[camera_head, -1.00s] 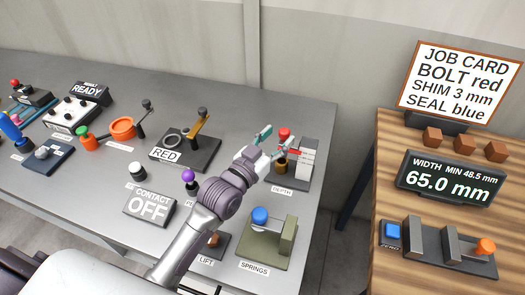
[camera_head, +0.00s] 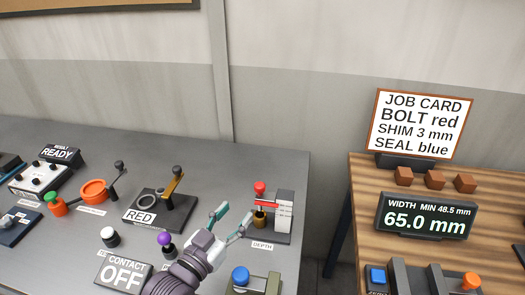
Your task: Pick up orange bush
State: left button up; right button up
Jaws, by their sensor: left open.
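No bush is labelled, so I cannot tell which orange part is meant. An orange round piece (camera_head: 470,281) sits at the right end of the dark measuring fixture (camera_head: 437,280) on the wooden table, partly cut off by the bottom edge. On the grey bench, an orange ring-shaped part (camera_head: 94,191) has a dark crank beside it, with an orange piece (camera_head: 55,205) to its left. My left gripper (camera_head: 231,216) is open and empty over the grey bench, left of the depth stand (camera_head: 283,215). My right gripper is not in view.
The wooden table (camera_head: 359,200) bears several items: a job card (camera_head: 420,123), three brown-orange blocks (camera_head: 433,178) and a width display (camera_head: 426,216) reading 65.0 mm. A gap separates it from the bench.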

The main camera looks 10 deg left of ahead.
aim_at(259, 218)
jog(key=k, duration=1)
